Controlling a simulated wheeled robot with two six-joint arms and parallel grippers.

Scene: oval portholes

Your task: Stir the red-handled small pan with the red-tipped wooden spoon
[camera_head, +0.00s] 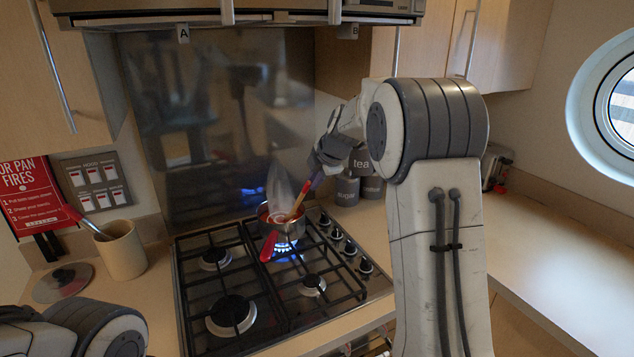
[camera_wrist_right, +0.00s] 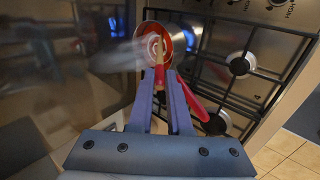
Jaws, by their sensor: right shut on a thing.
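The small pan (camera_head: 291,228) with its red handle (camera_head: 269,247) sits on a lit back burner, with steam rising from it. In the right wrist view the pan (camera_wrist_right: 187,39) holds reddish contents, and its red handle (camera_wrist_right: 196,102) points toward the lower right. My right gripper (camera_head: 317,172) is above and right of the pan, shut on the red-tipped wooden spoon (camera_head: 301,194). The spoon slants down, its lower end inside the pan; the red part shows between the fingers (camera_wrist_right: 165,78) in the right wrist view. Of my left arm only links show at bottom left; its gripper is out of view.
The hob (camera_head: 187,297) has several bare burners and knobs (camera_head: 350,247) at its right. A beige crock (camera_head: 122,252) with a red-handled utensil and a lid (camera_head: 62,283) stand left. Dark canisters (camera_head: 347,190) stand behind my right arm. The right counter (camera_head: 560,255) is mostly clear.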

